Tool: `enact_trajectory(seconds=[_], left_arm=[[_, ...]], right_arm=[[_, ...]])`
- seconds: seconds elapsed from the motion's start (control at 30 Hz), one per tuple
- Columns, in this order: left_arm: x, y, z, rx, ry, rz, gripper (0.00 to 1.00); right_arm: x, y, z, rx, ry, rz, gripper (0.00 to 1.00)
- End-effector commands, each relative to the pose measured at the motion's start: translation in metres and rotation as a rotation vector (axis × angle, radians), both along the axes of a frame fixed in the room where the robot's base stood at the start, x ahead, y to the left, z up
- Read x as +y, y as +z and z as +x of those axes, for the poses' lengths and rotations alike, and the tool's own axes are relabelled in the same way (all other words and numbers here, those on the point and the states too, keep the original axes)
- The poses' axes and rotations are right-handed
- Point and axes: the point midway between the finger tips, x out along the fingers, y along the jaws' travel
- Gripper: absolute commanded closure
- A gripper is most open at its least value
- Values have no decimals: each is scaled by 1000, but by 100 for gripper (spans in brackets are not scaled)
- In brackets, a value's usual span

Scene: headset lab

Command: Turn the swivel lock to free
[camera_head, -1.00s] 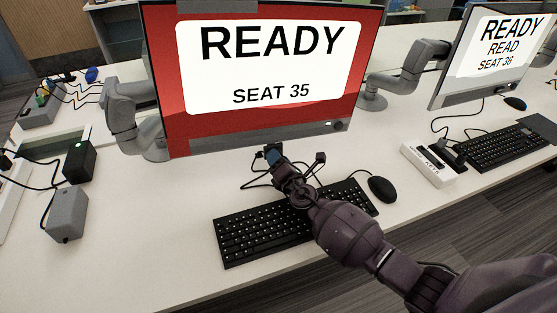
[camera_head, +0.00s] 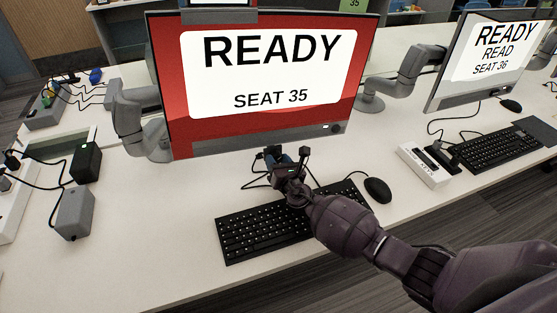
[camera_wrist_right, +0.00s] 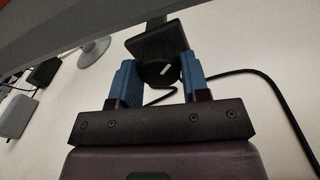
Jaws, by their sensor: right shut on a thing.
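The swivel lock shows in the right wrist view as a black round knob (camera_wrist_right: 158,72) with a short white mark, under a black block below the monitor's edge. The white mark is slanted, rising to the right. My right gripper (camera_wrist_right: 158,66) has one blue finger on each side of the knob and is shut on it. In the head view my right gripper (camera_head: 284,158) is just under the Seat 35 monitor (camera_head: 270,85), and it hides the lock there. My left gripper is out of view.
A black keyboard (camera_head: 255,232) lies under my right forearm, with a mouse (camera_head: 378,190) to its right. A loose dark cable (camera_wrist_right: 268,90) runs beside the gripper. A white box (camera_head: 425,165) stands further right. The desk (camera_head: 160,225) is clear left of the keyboard.

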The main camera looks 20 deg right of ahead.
Motion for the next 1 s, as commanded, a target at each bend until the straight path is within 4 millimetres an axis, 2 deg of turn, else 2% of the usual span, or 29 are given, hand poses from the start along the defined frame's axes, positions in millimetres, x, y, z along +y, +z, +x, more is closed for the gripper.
enact_trajectory(seconds=[0.2,0.6,1.0], left_arm=[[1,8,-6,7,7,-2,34],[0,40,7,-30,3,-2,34],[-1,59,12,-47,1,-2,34]], right_arm=[[0,4,0,-8,0,-208,81],[1,4,0,-21,0,-583,81],[1,2,0,-29,0,-857,81]])
